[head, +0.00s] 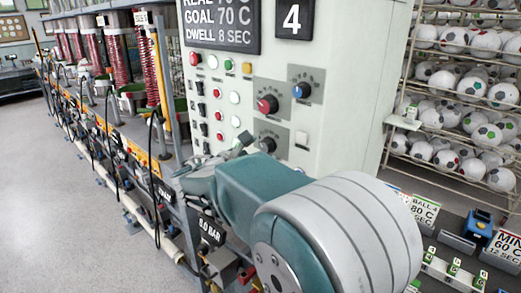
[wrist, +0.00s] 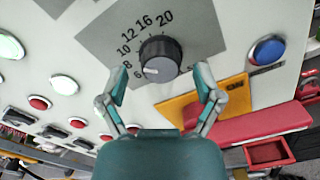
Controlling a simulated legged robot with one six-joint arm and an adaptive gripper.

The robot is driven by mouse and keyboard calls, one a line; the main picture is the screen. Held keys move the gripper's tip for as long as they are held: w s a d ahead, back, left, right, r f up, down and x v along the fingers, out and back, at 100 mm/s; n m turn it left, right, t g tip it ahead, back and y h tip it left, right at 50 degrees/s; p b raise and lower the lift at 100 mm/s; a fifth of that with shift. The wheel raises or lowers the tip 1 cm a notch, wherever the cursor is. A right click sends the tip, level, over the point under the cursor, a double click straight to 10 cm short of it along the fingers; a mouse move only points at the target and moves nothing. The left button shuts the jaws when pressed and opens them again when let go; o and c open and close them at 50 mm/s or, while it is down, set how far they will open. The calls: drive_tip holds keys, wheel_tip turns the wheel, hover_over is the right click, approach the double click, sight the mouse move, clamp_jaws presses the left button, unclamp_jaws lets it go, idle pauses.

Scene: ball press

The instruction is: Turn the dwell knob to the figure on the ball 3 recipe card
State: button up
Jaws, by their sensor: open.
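The dwell knob is a black round knob (wrist: 160,58) on a grey plate (wrist: 100,38), with figures from 6 to 20 around it. Its pale mark sits at the lower left, towards the 6 and 8 side; the exact figure is unclear. My gripper (wrist: 161,76) is open, one finger on each side of the knob, with gaps visible. In the head view, a black knob (head: 268,145) is just beyond my gripper (head: 240,144). The display (head: 218,22) reads DWELL 8 SEC. No ball 3 recipe card is readable.
A red knob (head: 267,104) and a blue knob (head: 301,90) are above on the panel. Several coloured buttons are at left. A ball 4 card (head: 422,211) reads 80 C; another card (head: 503,248) reads 60 C, 12 SEC. A ball rack (head: 400,150) stands right.

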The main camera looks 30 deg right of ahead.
drive_tip(key=v, duration=1.2)
drive_tip(key=shift+w, duration=0.1)
drive_tip(key=s+d+f+m+g+y, duration=0.45)
drive_tip(key=s+f+m+y, duration=0.2)
drive_tip(key=s, duration=0.55)
drive_tip(key=s+a+f+m+t+y, duration=0.4)
drive_tip(key=s+a+m+y, duration=0.3)
drive_tip(key=s+m+y, duration=0.2)
drive_tip(key=shift+s+f+m+y, duration=0.35)
drive_tip(key=shift+f+m+y, duration=0.1)
drive_tip(key=shift+y, duration=0.3)
